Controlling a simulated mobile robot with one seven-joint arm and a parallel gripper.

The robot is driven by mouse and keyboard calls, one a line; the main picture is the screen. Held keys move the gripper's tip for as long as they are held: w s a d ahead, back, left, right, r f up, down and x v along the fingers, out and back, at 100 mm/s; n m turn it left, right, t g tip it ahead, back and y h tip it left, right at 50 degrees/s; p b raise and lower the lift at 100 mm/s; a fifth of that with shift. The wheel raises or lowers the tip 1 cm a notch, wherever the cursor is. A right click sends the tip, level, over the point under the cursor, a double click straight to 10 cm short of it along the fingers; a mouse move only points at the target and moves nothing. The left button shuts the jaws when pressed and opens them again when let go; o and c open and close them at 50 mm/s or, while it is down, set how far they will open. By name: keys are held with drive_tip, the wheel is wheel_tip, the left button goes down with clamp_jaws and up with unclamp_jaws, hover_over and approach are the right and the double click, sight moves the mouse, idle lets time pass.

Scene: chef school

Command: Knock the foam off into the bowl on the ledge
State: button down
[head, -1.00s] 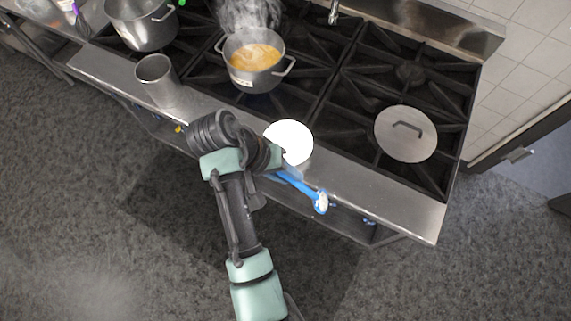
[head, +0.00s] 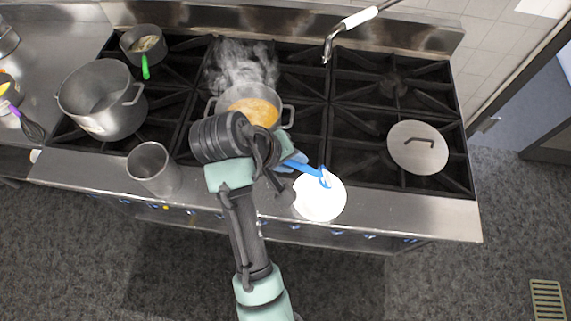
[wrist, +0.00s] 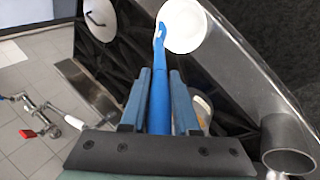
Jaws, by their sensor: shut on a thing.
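My gripper (head: 290,163) is shut on the handle of a blue utensil (head: 307,169), and the wrist view shows this handle (wrist: 160,102) between the two fingers. The utensil's head overlaps the far rim of the white bowl (head: 319,206) in the head view. A small pale patch, possibly foam, shows at that head. The bowl sits on the steel front ledge (head: 390,217) of the stove; it also shows in the wrist view (wrist: 184,27). I cannot tell whether the utensil touches the bowl, or whether foam lies inside.
A steaming pot of orange-yellow liquid (head: 252,108) stands behind my gripper. A steel cylinder (head: 153,171) stands on the ledge at left. A large pot (head: 100,98) and a small pan (head: 140,45) are further left. A round lid (head: 418,148) lies on the right burners.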

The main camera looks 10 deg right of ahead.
drive_tip(key=shift+s+d+f, duration=0.1)
drive_tip(key=shift+s+f, duration=0.05)
drive_tip(key=shift+f, duration=0.45)
wheel_tip(320, 180, down, 8)
drive_tip(key=b, duration=0.1)
drive_tip(key=shift+d+r, duration=0.15)
drive_tip(key=shift+r, duration=0.1)
drive_tip(key=shift+r, duration=0.1)
idle(0.9)
drive_tip(key=shift+r+p, duration=0.5)
drive_tip(key=shift+r, duration=2.8)
